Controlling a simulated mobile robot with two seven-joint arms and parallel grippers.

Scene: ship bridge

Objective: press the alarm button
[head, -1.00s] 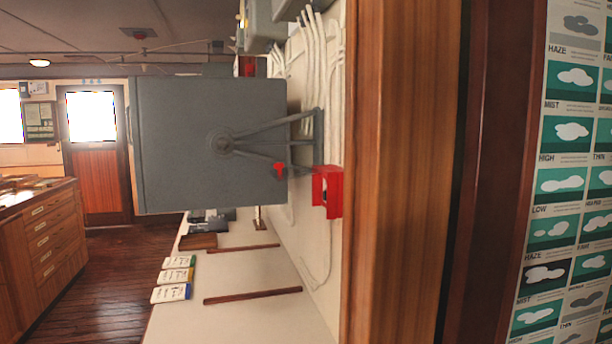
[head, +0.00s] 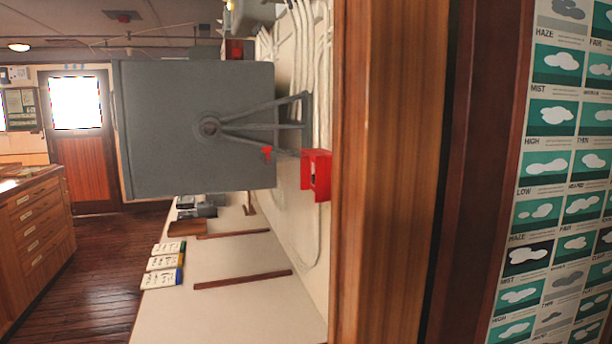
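A small red box (head: 316,174) is fixed to the cream wall, just left of the wooden post; a dark spot shows on its face. I cannot tell for sure whether it carries the alarm button. A small red piece (head: 267,153) sits by the lower right of the grey cabinet. Another red thing (head: 234,50) is partly hidden above the cabinet. Neither of my grippers shows in the head view.
A large grey cabinet (head: 190,130) juts from the wall on a bracket above a pale counter (head: 225,310) with several booklets. A wooden post (head: 385,180) and cloud chart (head: 555,170) fill the right. A drawer chest (head: 38,225) stands left, with open floor (head: 110,260) between it and the counter, leading to a door (head: 80,150).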

